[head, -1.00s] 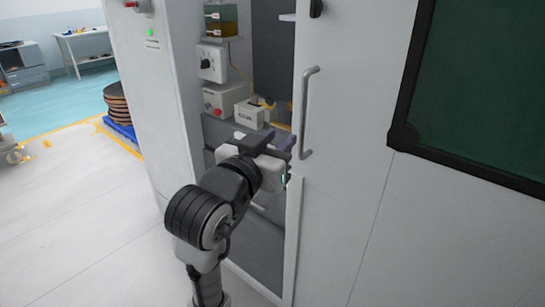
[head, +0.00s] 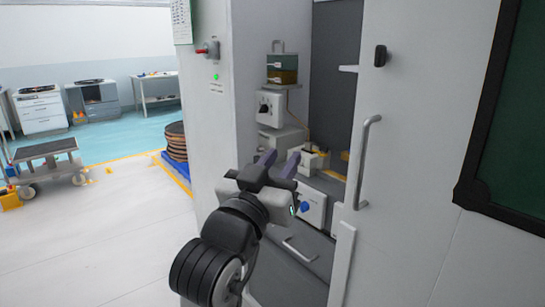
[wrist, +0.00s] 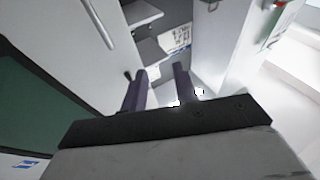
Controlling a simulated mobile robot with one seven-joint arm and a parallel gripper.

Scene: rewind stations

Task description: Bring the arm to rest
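My arm is bent below the gripper, in front of the cabinet opening. It partly hides the cabinet's lower inside.
The white door (head: 415,160) with a grey handle (head: 366,162) stands to the right. Inside the cabinet are boxes and a green-amber container (head: 282,68). A cart (head: 45,160) and a stack of brown discs (head: 176,142) stand left.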

